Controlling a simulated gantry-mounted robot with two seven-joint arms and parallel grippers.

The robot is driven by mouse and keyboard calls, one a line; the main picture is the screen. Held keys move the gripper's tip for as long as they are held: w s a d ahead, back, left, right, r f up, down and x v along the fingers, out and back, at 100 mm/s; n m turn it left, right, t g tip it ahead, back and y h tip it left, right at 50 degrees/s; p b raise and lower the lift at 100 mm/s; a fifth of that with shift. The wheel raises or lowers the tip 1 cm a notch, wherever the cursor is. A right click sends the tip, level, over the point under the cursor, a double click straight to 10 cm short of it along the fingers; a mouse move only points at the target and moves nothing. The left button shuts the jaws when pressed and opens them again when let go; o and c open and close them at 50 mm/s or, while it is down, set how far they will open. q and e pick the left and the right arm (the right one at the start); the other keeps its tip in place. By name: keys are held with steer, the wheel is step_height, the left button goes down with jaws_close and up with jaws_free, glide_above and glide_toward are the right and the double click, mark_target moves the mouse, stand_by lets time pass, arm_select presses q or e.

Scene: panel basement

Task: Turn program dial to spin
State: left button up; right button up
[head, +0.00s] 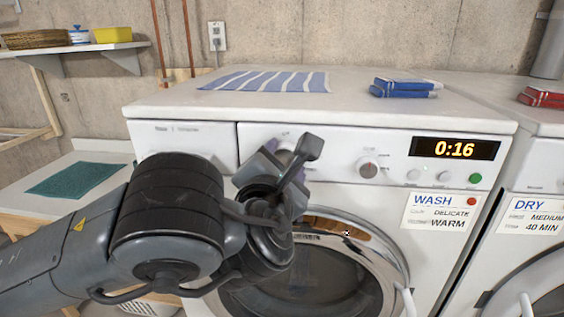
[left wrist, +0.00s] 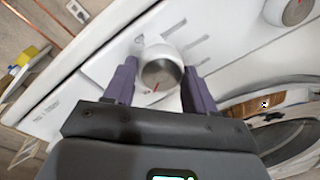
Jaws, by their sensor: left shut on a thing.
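The program dial (left wrist: 162,72) is a white knob with a grey face and a red pointer mark on the washer's front panel. In the left wrist view, the pointer is toward the lower edge of the face. My left gripper (left wrist: 160,66) has its two purple fingers on either side of the dial and is shut on it. In the head view, my left gripper (head: 272,158) is at the left part of the control panel, and my wrist hides most of the dial. The printed program labels are too blurred to read. My right gripper is in neither view.
A second knob (head: 368,168) is right of the dial, then a display (head: 455,149) reading 0:16 and a green button (head: 474,178). The washer door (head: 385,262) lies below. A dryer stands at right.

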arm_select(q)
steer(key=m, duration=0.3)
steer(key=shift+r+y, duration=0.1)
steer(key=shift+y, duration=0.2)
steer(key=shift+d+m+p, duration=0.1)
steer(key=shift+m+p, duration=0.45)
steer(key=shift+m, duration=1.05)
steer(key=o, duration=1)
steer(key=shift+o, duration=0.2)
